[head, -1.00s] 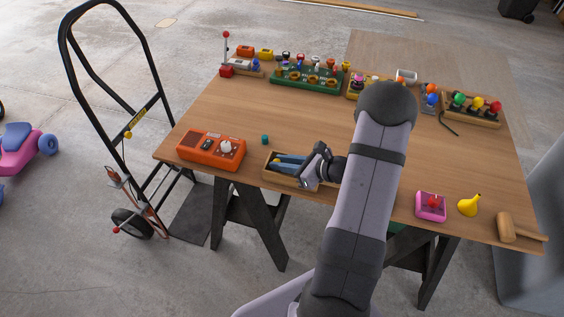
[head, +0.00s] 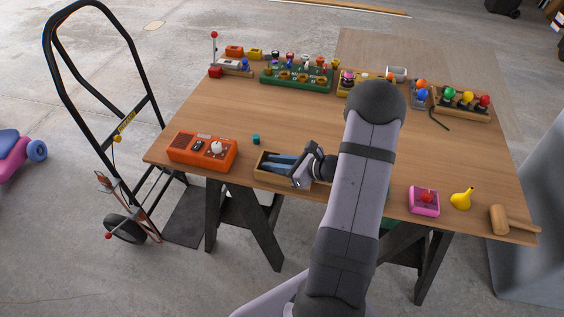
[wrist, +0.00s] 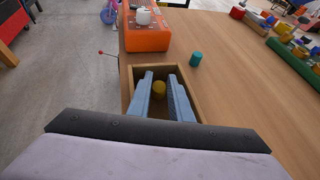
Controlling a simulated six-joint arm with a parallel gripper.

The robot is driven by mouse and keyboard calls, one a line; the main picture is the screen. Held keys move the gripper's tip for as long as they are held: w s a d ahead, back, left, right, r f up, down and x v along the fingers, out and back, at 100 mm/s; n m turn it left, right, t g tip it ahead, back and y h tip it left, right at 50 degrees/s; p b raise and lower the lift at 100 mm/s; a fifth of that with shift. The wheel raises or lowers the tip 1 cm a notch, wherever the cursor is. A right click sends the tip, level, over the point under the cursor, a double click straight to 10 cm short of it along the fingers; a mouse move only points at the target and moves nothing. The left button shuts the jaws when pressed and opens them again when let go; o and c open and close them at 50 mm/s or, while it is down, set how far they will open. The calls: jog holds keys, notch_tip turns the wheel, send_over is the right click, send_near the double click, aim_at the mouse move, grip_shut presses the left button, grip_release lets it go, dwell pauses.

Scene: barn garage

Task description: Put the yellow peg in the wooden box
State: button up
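The wooden box (head: 268,177) is a shallow open tray near the table's front edge; its rim also shows in the wrist view (wrist: 126,85). My gripper (head: 272,160) reaches into the box with its two blue fingers spread. In the wrist view, my gripper (wrist: 160,82) points down into the box. The peg is hidden in the head view. Whether it touches the box floor is hard to tell.
An orange device with a white knob (head: 203,151) stands left of the box. A teal peg (head: 256,139) stands just behind it. A pink box with a red knob (head: 424,201), a yellow pear (head: 461,198) and a mallet (head: 499,219) lie at right. The table's middle is clear.

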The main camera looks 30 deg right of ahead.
jog(key=shift+s+a+r+p, duration=0.15)
jog(key=shift+a+r+p, duration=0.1)
jog(key=shift+p, duration=0.2)
jog(key=shift+s+d+r, duration=0.1)
jog(key=shift+d+r, duration=0.05)
jog(key=shift+r, duration=0.15)
jog(key=b+v, duration=0.1)
jog(key=v, duration=1)
jog(key=shift+s+d+r, duration=0.2)
jog(key=s+a+f+n+g+y, duration=0.1)
jog(key=s+a+n+g, duration=0.1)
jog(key=a+n+g, duration=0.35)
jog(key=s+a+n+g+y, duration=0.1)
jog(key=s+a+n+g, duration=0.15)
jog(key=a+n, duration=0.55)
jog(key=s+a+n+g+h, duration=0.3)
jog(key=s+a+n+h, duration=0.3)
jog(key=n, duration=1.1)
jog(key=shift+s+a+h, duration=0.2)
jog(key=shift+s+h, duration=0.8)
jog(key=shift+h, duration=0.1)
